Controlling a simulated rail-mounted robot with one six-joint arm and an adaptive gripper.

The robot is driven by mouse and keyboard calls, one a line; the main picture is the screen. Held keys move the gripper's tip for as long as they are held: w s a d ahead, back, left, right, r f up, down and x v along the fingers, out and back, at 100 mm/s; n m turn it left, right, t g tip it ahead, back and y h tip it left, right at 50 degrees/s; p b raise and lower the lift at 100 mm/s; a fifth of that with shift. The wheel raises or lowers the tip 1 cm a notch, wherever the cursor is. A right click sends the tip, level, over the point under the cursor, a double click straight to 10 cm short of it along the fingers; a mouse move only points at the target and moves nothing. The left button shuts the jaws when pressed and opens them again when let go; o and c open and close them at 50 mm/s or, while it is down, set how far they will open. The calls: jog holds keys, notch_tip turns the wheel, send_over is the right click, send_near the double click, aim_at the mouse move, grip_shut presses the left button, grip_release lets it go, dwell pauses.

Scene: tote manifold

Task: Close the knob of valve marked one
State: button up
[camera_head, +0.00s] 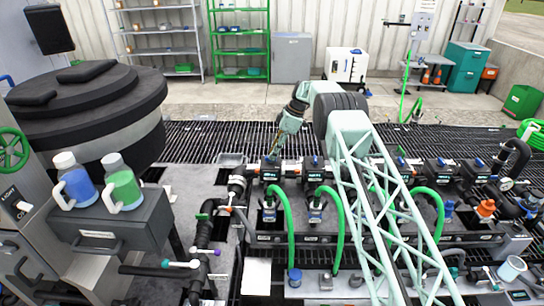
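A manifold of black valve blocks runs across the middle of the head view. The leftmost valve block (270,171) has a small blue part on top; any number on it is too small to read. Another valve block (313,167) stands to its right, also with a blue part on top. My gripper (274,154) points down just above the leftmost block. I cannot tell whether it touches the knob there, or whether its fingers are open or shut. My pale green arm hides part of the manifold to the right.
Green hoses (287,225) hang in front of the manifold. On the left are a large black round tank (85,105) and a grey box (115,225) with blue and green jugs. A white cup (511,268) stands at lower right. Shelves and cabinets line the back wall.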

jog(key=shift+x, duration=1.1)
jog(key=shift+c, duration=0.2)
grip_shut()
